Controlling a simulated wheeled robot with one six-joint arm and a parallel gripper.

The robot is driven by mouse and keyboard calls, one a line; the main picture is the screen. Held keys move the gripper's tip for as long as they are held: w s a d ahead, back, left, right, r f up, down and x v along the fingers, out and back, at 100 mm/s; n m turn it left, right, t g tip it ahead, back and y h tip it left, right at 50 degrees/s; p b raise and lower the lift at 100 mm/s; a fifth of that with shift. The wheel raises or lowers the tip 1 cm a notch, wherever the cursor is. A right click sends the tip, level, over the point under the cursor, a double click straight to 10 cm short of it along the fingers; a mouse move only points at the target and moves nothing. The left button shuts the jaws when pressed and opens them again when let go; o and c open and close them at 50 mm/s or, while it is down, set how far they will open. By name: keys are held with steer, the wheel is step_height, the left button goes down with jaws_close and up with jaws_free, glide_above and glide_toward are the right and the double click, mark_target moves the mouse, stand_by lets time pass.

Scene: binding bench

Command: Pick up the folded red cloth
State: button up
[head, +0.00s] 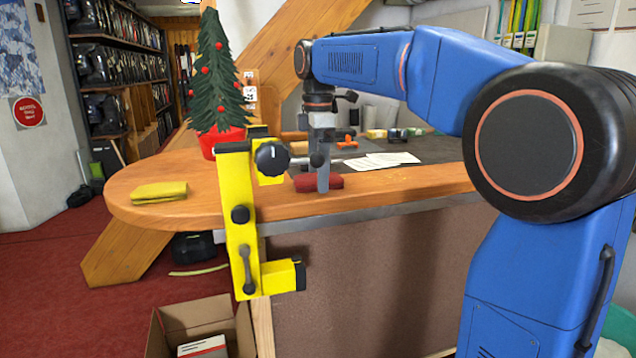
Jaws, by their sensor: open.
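The folded red cloth (306,183) lies on the wooden bench top, close to the front edge near the middle of the view. My gripper (323,187) points down at the cloth, and a grey finger stands in front of it, hiding part of its middle. The gripper is open. Only one finger shows clearly, and I cannot tell whether the fingers touch the cloth or are around it.
A yellow clamp-like tool (238,215) stands in front of the bench edge, left of the gripper. A folded yellow cloth (160,192) and a small Christmas tree in a red pot (221,141) are further left. Papers (382,161) lie behind. An open cardboard box (205,318) is below.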

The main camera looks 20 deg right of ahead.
steer(key=c, duration=1.1)
step_height(320, 180, up, 10)
steer(key=shift+f, duration=0.1)
steer(key=o, duration=0.5)
steer(key=shift+c, duration=0.2)
steer(key=c, duration=0.4)
